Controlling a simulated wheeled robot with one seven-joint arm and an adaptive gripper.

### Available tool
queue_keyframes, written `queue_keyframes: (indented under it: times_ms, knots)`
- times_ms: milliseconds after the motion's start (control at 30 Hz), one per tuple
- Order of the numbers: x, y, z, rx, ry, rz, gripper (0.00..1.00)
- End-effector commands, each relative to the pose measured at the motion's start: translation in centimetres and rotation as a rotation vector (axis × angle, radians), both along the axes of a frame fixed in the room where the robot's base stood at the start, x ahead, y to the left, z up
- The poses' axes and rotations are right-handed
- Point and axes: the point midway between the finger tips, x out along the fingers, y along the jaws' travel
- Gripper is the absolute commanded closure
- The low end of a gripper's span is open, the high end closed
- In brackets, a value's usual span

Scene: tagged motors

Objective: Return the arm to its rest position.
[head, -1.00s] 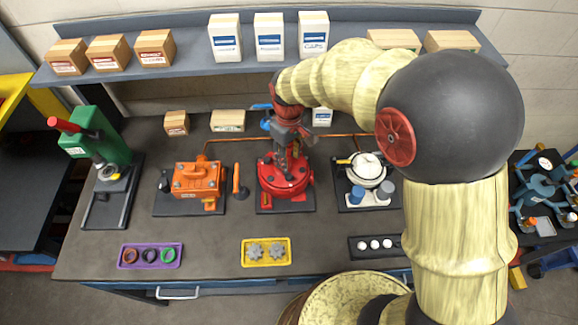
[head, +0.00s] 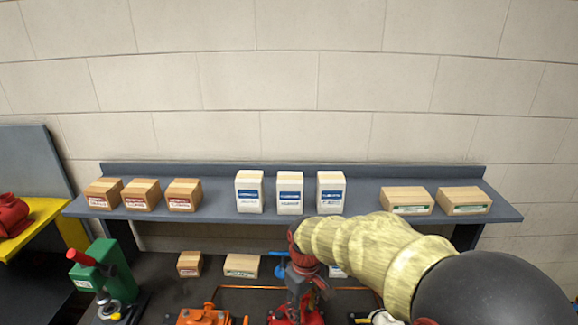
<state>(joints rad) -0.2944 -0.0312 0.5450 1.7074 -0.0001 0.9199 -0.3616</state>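My arm, with ribbed cream sleeves and a black joint, reaches in from the lower right of the head view. Its red wrist points down, with my gripper (head: 304,294) at the bottom middle. The gripper is in front of the red motor (head: 283,317), of which only the top shows at the lower edge. The fingers are small and blend with the motor behind them, so I cannot tell whether they are open or shut, or whether they touch it.
A grey shelf (head: 365,207) crosses behind the bench, carrying brown and white boxes. Small cartons (head: 241,265) stand below it. A green press (head: 101,270) and an orange motor (head: 203,317) are to the left. The wall above is bare.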

Motion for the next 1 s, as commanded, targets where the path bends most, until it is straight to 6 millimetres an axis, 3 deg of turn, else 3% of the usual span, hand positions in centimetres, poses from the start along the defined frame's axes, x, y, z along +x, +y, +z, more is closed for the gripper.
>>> queue_keyframes:
  times_ms: [100,500,800,1000]
  knots:
    - [-2.8,-0.9,-1.2,-0.014,0.041,-0.083,0.61]
    - [-11.5,-6.7,2.7,0.036,-0.086,-0.377,0.61]
    - [-18.4,-11.5,3.5,0.114,-0.287,-0.557,0.61]
    - [-20.5,-13.4,4.1,0.153,-0.425,-0.615,0.61]
